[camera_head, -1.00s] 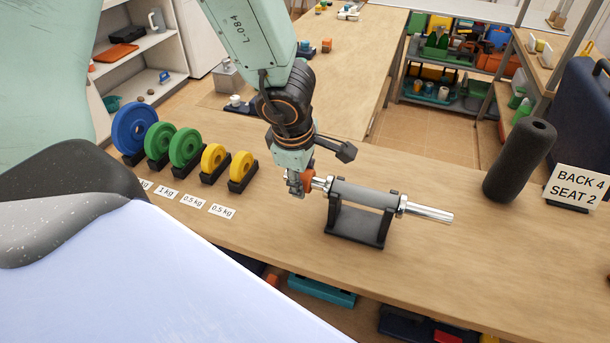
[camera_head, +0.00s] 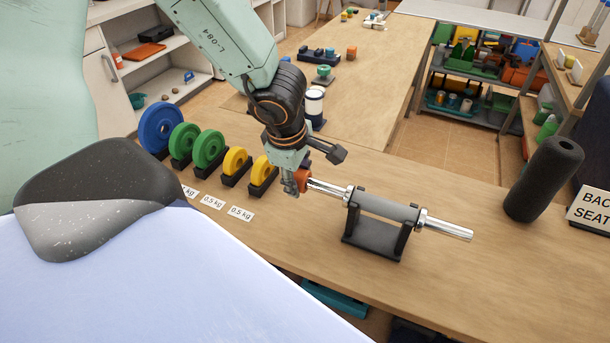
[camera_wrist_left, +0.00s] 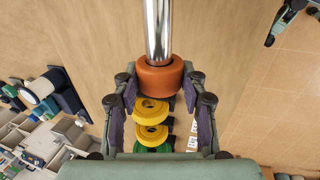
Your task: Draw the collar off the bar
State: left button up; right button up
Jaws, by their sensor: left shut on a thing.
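The bar (camera_head: 385,206) rests level on a black cradle (camera_head: 372,238), with chrome sleeves at both ends. The orange collar (camera_head: 304,177) is at the outer end of the left sleeve, with bare chrome between it and the inner ring. My left gripper (camera_head: 293,184) is shut on the collar. In the left wrist view the fingers stand on both sides of the collar (camera_wrist_left: 158,76), and the chrome sleeve (camera_wrist_left: 158,28) meets its far face. Whether the sleeve's tip is still inside the collar is hidden.
Yellow plates (camera_head: 235,162), green plates (camera_head: 208,149) and a blue plate (camera_head: 161,129) stand in holders left of the gripper, close behind it. Weight labels (camera_head: 212,202) lie before them. A black foam roller (camera_head: 544,180) stands at right. The bench front is clear.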

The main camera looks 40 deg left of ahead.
pick_arm(q)
jog(key=a+p, duration=0.2)
jog(key=a, duration=0.1)
jog(key=shift+s, duration=0.3)
jog(key=shift+f, duration=0.1)
